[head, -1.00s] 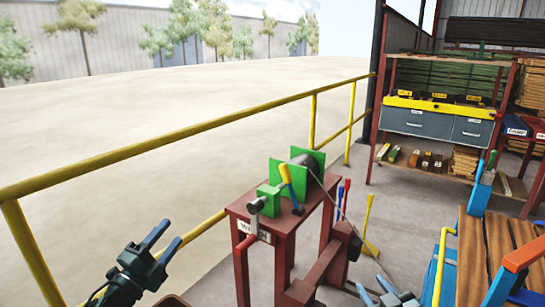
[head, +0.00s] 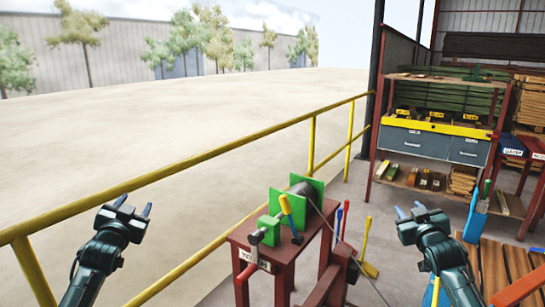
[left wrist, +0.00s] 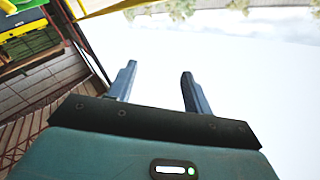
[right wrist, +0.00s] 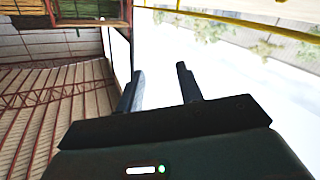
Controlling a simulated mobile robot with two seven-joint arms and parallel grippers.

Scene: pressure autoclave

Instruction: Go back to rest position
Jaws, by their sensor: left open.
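My left gripper (head: 132,207) is raised at the left of the head view, in front of the yellow railing. Its blue fingers are apart with nothing between them, as the left wrist view (left wrist: 157,88) also shows. My right gripper (head: 408,209) is raised right of the winch table, fingers apart and empty; it also shows in the right wrist view (right wrist: 160,90). Neither gripper touches anything in the head view.
A red winch table (head: 277,270) with a green winch (head: 269,230) stands between my arms. A yellow railing (head: 215,165) runs behind it. A shelf with grey drawers (head: 415,140) stands at the back right. A wooden-slatted surface (head: 493,265) is at the lower right.

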